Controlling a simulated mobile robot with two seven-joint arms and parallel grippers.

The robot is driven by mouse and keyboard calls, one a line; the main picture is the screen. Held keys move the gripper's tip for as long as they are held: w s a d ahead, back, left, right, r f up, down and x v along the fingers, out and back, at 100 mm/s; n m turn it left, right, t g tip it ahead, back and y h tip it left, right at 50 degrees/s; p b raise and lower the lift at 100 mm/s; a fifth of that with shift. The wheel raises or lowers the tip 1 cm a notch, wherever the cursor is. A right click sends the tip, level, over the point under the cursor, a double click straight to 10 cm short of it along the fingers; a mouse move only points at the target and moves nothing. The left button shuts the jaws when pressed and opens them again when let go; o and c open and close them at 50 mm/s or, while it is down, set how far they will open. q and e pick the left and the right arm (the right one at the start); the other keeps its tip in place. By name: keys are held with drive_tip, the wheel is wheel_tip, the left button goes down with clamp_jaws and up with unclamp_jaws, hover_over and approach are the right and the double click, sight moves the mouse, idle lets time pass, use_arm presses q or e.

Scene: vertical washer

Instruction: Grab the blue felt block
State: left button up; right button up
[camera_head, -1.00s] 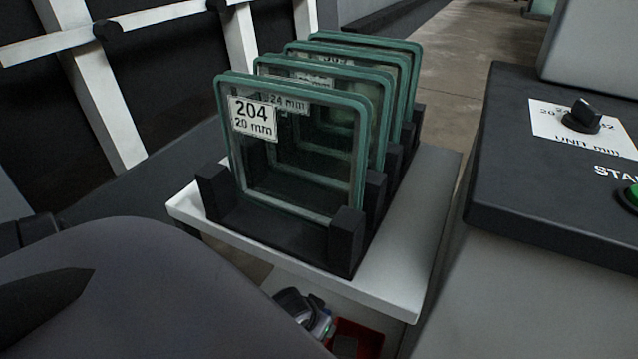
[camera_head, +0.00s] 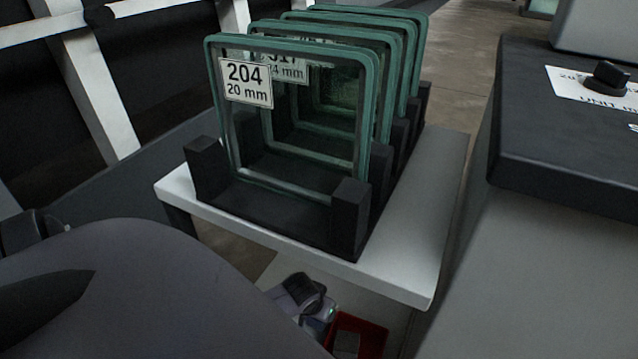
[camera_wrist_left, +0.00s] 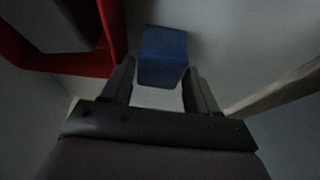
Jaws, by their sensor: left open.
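The blue felt block (camera_wrist_left: 163,56) shows in the left wrist view, on a pale grey surface. My left gripper (camera_wrist_left: 159,68) is open, its two dark fingers apart. The block appears in line with the gap between the fingers, its near end about level with the fingertips. No finger is seen closed on it, and I cannot tell whether either touches it. In the head view I cannot make out the block. My right gripper is not in view.
A red tray (camera_head: 372,337) holds a grey piece, low under the white shelf (camera_head: 420,240). The tray's red wall (camera_wrist_left: 108,40) is close left of the fingers in the wrist view. Glass panes (camera_head: 290,120) stand in a black rack on the shelf. A dark control panel (camera_head: 560,130) is at right.

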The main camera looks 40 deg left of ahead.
use_arm(q)
drive_tip(key=c, duration=0.7)
drive_tip(key=shift+r, duration=0.1)
